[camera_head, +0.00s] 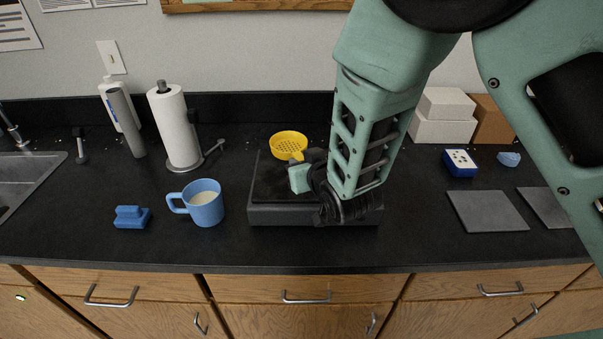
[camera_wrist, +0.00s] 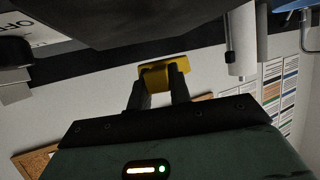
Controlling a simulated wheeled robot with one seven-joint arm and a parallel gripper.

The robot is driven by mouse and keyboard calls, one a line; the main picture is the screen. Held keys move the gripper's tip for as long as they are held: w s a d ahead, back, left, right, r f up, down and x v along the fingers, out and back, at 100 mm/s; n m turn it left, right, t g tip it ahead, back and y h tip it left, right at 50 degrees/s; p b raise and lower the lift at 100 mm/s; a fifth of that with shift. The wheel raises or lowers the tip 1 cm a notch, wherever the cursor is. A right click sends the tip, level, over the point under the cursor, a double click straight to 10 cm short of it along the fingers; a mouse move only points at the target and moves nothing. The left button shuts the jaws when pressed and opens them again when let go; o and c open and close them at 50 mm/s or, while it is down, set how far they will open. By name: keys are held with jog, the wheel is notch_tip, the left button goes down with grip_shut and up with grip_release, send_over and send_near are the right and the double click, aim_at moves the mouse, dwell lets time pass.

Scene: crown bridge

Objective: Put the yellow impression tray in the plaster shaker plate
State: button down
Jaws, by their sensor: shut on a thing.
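The yellow impression tray (camera_head: 289,145), a round perforated shape with a short handle, is at the back of the plaster shaker plate in the head view. My gripper (camera_head: 299,164) is shut on its handle end. In the wrist view a yellow part of the tray (camera_wrist: 163,73) sits between the two fingers of my gripper (camera_wrist: 159,88). The plaster shaker plate (camera_head: 283,214) is a dark, low, square-topped block on the counter, partly hidden by my arm and gripper. I cannot tell how high the tray is above it.
A blue mug (camera_head: 207,208) and a small blue object (camera_head: 131,217) stand left of the plate. A paper towel roll (camera_head: 175,125) is behind. Grey tiles (camera_head: 487,211), a dark blue box (camera_head: 460,163) and white boxes (camera_head: 443,118) are at right.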

jog(key=shift+f+p, duration=0.4)
jog(key=shift+f, duration=1.55)
jog(key=shift+f, duration=0.1)
jog(key=shift+f, duration=0.15)
jog(key=c, duration=1.3)
grip_release()
jog(key=shift+r, duration=0.2)
